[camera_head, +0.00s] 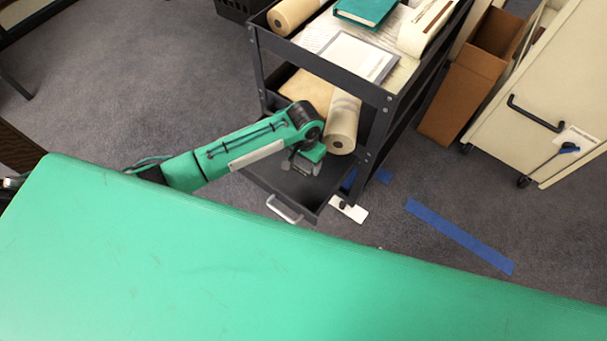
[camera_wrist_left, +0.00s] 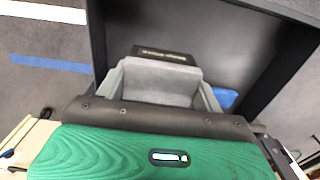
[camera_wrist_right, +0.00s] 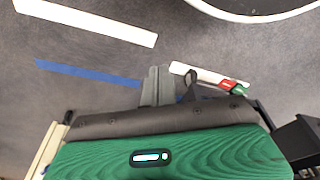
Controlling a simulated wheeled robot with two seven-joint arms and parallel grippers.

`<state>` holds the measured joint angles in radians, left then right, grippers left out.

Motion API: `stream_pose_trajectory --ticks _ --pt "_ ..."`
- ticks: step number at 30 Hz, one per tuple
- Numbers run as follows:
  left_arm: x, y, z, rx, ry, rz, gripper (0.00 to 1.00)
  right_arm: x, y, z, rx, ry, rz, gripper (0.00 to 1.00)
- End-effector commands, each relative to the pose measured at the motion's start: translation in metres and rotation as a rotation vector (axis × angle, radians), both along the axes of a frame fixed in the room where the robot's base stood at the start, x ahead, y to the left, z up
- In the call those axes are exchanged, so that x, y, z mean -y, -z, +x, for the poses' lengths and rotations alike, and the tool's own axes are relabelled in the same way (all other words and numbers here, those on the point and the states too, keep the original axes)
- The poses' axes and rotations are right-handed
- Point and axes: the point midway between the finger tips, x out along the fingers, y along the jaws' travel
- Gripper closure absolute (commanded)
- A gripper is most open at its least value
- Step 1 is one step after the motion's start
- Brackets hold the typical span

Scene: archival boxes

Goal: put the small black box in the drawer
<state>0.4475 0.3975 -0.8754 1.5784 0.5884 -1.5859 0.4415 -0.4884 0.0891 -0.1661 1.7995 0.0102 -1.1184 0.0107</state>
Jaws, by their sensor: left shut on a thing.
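The small black box (camera_wrist_left: 163,54), with a pale line of lettering, is between the grey fingertips of my left gripper (camera_wrist_left: 160,72). In the head view my left gripper (camera_head: 302,165) is over the open drawer (camera_head: 268,181) of the dark cart, where the box is hard to make out. In the left wrist view the drawer's grey floor (camera_wrist_left: 235,48) spreads around and behind the box. I cannot tell whether the box touches it. My right gripper (camera_wrist_right: 160,82) shows only in its wrist view, its fingers together with nothing seen between them, over the carpet.
The dark cart (camera_head: 374,92) carries papers, a teal book (camera_head: 365,10) and paper rolls; one roll (camera_head: 343,125) sticks out above the drawer. A brown carton (camera_head: 465,85) and a cream cabinet (camera_head: 540,105) stand right. Blue tape (camera_head: 458,236) marks the carpet.

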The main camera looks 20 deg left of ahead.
Motion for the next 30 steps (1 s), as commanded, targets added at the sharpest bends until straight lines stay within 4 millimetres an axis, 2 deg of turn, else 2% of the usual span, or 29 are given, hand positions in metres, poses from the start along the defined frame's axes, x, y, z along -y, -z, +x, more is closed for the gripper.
stream_pose_trajectory --ticks 1,4,12,18,30 --pt "0.000 0.015 0.000 -0.003 -0.001 0.001 0.55 -0.001 -0.005 0.002 0.004 0.001 0.002 1.00" --pt "0.000 0.033 0.000 -0.002 0.000 0.002 0.55 -0.002 -0.015 0.003 0.003 0.003 0.003 1.00" --pt "0.000 0.054 0.000 -0.001 -0.001 0.001 0.55 -0.002 -0.023 0.004 0.009 0.003 0.005 1.00" --pt "0.000 0.084 0.000 -0.001 0.000 0.001 0.55 -0.002 -0.033 0.007 0.023 0.003 0.008 1.00" --pt "0.000 0.091 0.000 0.000 0.000 0.000 0.55 -0.002 -0.037 0.007 0.023 0.003 0.007 1.00"
